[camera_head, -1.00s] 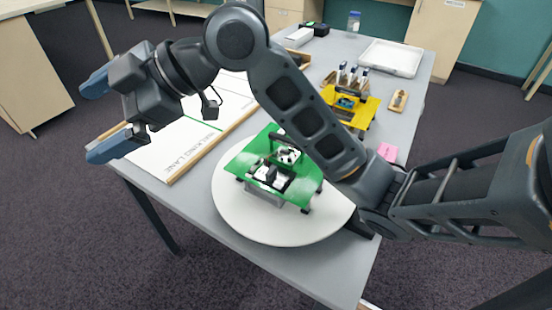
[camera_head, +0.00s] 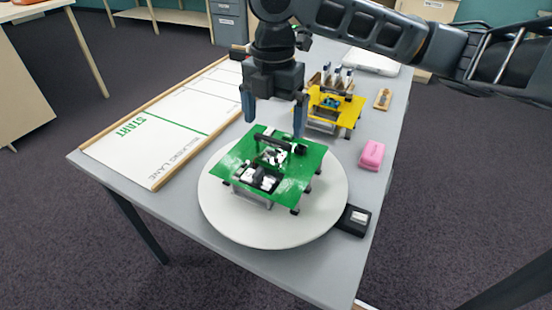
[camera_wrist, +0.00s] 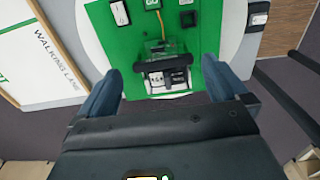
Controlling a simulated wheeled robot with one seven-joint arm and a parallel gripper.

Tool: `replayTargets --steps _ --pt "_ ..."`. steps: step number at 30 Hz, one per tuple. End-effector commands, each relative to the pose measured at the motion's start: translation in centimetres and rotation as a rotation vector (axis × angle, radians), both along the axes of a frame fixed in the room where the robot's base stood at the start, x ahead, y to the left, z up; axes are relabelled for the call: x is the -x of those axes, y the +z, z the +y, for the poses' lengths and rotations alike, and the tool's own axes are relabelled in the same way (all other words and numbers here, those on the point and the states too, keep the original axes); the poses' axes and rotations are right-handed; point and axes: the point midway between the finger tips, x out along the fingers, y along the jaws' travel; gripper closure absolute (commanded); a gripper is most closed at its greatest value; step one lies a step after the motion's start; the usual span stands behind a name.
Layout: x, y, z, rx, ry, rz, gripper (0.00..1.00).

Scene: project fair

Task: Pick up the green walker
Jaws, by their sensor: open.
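The green walker (camera_head: 300,174) stands on a round white turntable (camera_head: 268,237) near the table's front. It has a flat green top plate with dark handle-like parts and white pieces on it, and short dark feet. My gripper (camera_head: 273,120) hangs above the far edge of the walker, pointing down, its two blue fingers apart with nothing between them. In the wrist view the green plate (camera_wrist: 205,45) lies beyond the open fingers (camera_wrist: 170,88), with a dark part of the walker (camera_wrist: 166,77) between them. I cannot tell whether the fingers touch it.
The walking lane board (camera_head: 165,125) with wooden edges lies to the left. A yellow walker (camera_head: 345,113) stands behind, right of my gripper. A pink block (camera_head: 372,155) and a small black box (camera_head: 354,220) sit at the right edge. A wooden piece (camera_head: 383,98) lies farther back.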

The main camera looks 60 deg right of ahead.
Motion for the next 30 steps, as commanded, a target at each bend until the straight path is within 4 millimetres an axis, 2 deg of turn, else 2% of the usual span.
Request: replayTargets --steps 12,21,23,30 --pt "0.3 -5.1 0.6 -0.001 -0.001 -0.002 0.00" --pt "0.2 -5.7 0.6 0.000 0.000 -0.003 0.00" --pt "0.2 -5.7 0.6 0.000 0.000 -0.003 0.04" --pt "0.2 -5.7 0.6 0.000 0.000 -0.003 0.27"
